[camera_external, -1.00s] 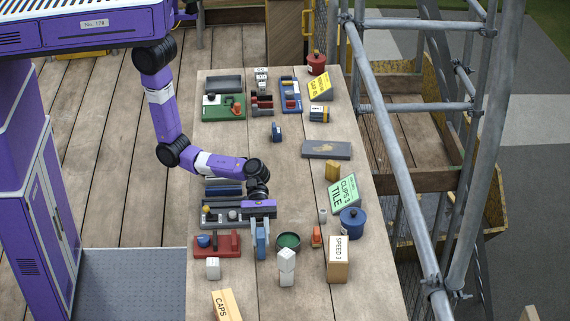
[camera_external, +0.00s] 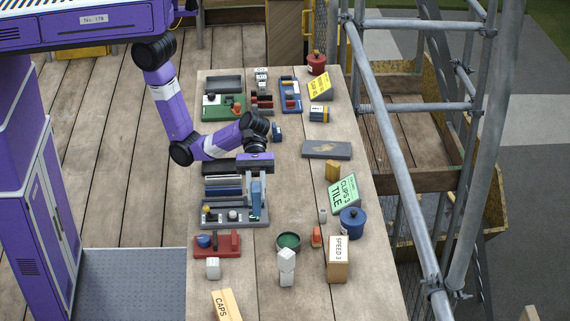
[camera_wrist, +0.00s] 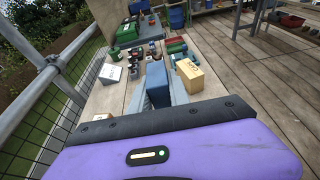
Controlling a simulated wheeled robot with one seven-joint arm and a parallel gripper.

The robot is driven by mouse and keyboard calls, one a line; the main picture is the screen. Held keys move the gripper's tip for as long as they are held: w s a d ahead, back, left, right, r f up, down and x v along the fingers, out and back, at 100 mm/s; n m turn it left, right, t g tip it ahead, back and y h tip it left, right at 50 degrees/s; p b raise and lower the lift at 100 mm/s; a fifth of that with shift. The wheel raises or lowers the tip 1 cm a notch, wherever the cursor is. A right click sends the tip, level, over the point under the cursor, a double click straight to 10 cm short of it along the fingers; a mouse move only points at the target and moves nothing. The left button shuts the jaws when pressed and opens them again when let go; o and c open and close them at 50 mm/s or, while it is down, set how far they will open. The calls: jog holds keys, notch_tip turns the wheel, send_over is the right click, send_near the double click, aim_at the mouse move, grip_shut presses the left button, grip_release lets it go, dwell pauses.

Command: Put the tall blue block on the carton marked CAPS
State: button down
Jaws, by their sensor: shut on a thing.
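My gripper (camera_external: 256,208) is over the grey tray (camera_external: 235,223) near the middle of the table, pointing down. It is shut on the tall blue block (camera_wrist: 155,78), which stands between the grey fingers in the wrist view. In the external view the block (camera_external: 256,196) is narrow and partly covered by the fingers. I cannot tell its exact height above the tray. The carton marked CAPS (camera_external: 226,304) is tan and lies at the near left of the table, cut by the bottom picture edge. Its visible top is bare.
The SPEED 3 carton (camera_external: 339,260) stands to the right. Bare table lies around the CAPS carton's right side.

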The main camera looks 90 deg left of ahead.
jog(key=s+d+r+m+g+y+b, duration=0.1)
jog(key=s+d+r+m+g, duration=0.3)
jog(key=d, duration=0.8)
jog(key=s+d+r+g+b, duration=0.1)
jog(key=s+d+r+g, duration=0.1)
jog(key=s+d+r, duration=0.7)
send_over(226, 298)
jog(key=shift+t, duration=0.4)
notch_tip(226, 298, down, 24)
jog(key=shift+f, duration=0.2)
jog(key=c, duration=1.2)
grip_release()
jog(key=shift+c, duration=0.2)
